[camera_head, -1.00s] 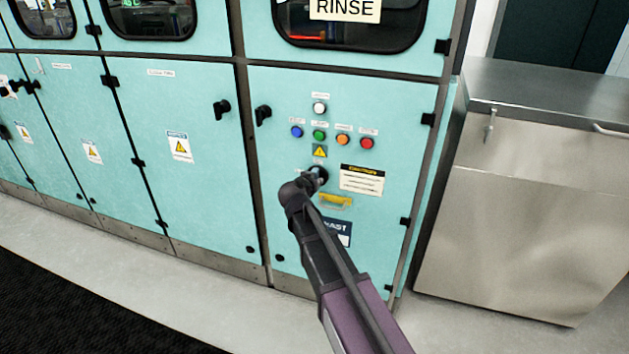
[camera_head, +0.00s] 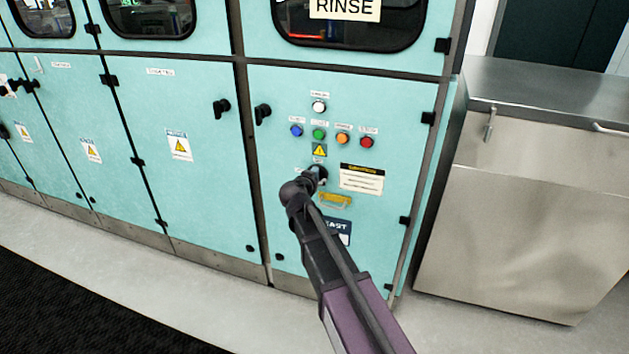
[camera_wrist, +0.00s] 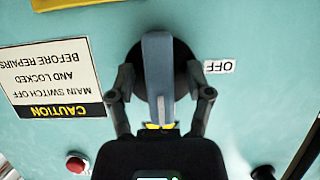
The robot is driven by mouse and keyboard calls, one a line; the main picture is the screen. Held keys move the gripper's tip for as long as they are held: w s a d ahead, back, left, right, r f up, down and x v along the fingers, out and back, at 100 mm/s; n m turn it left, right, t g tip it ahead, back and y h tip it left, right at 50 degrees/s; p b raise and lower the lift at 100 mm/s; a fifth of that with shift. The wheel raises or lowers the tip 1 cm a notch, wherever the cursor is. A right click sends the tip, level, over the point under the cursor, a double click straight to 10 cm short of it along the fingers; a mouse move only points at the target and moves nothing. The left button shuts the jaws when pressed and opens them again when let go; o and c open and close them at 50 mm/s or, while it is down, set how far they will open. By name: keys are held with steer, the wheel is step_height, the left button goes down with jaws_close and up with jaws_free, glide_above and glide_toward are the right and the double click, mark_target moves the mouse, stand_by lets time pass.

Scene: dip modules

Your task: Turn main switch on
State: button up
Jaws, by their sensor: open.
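The main switch shows in the wrist view as a grey-blue bar handle (camera_wrist: 157,62) on a round black base, on the turquoise cabinet door. This view is upside down. A white "OFF" label (camera_wrist: 219,66) sits right beside the base. My gripper (camera_wrist: 163,92) is open, with one dark finger on each side of the handle. I cannot tell whether either finger touches it. In the head view the switch (camera_head: 321,171) is mostly hidden behind my wrist.
Blue (camera_head: 296,131), green (camera_head: 319,134), orange (camera_head: 342,138) and red (camera_head: 366,142) buttons sit above the switch, with a white one (camera_head: 319,107) higher. A steel cabinet (camera_head: 530,225) stands right.

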stand_by(0.3)
